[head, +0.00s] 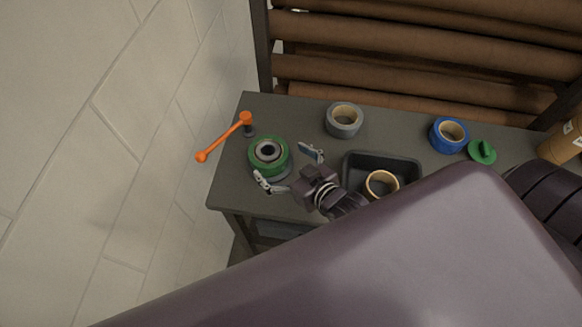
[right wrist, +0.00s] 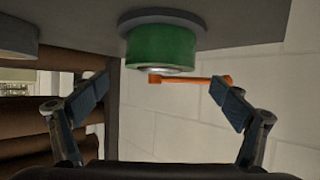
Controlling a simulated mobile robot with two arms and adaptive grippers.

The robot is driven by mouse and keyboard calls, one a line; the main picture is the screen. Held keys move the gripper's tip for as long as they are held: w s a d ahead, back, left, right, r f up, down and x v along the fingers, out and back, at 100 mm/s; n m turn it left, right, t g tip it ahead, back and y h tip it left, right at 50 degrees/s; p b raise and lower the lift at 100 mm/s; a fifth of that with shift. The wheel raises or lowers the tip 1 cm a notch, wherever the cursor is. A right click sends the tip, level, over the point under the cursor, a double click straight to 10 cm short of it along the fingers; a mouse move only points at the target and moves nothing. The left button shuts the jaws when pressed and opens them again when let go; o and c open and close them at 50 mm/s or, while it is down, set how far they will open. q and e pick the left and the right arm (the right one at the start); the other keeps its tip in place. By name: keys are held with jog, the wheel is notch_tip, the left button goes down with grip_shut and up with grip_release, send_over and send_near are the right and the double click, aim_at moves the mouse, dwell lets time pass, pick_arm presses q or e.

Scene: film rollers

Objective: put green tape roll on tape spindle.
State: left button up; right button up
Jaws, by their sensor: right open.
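The green tape roll (head: 254,160) sits around the tape spindle (head: 268,152), whose metallic hub shows in the roll's hole. A grey disc base shows under the roll's edge. In the right wrist view the roll (right wrist: 160,48) appears upside down against its grey base (right wrist: 160,18). My right gripper (head: 288,167) is open, its fingers spread on the right and near sides of the roll, with nothing held. In the right wrist view both fingers (right wrist: 168,97) stand apart from the roll. My left gripper is not in view.
An orange crank handle (head: 225,136) stands at the table's left end near the wall. A grey tape roll (head: 344,120), a black tray (head: 383,163) with a tan roll (head: 381,184), a blue tape roll (head: 449,136) and a green knob (head: 482,151) are to the right. Brown rollers (head: 400,72) are behind.

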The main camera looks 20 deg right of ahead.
jog(key=shift+v, duration=2.6)
jog(key=shift+f, duration=0.1)
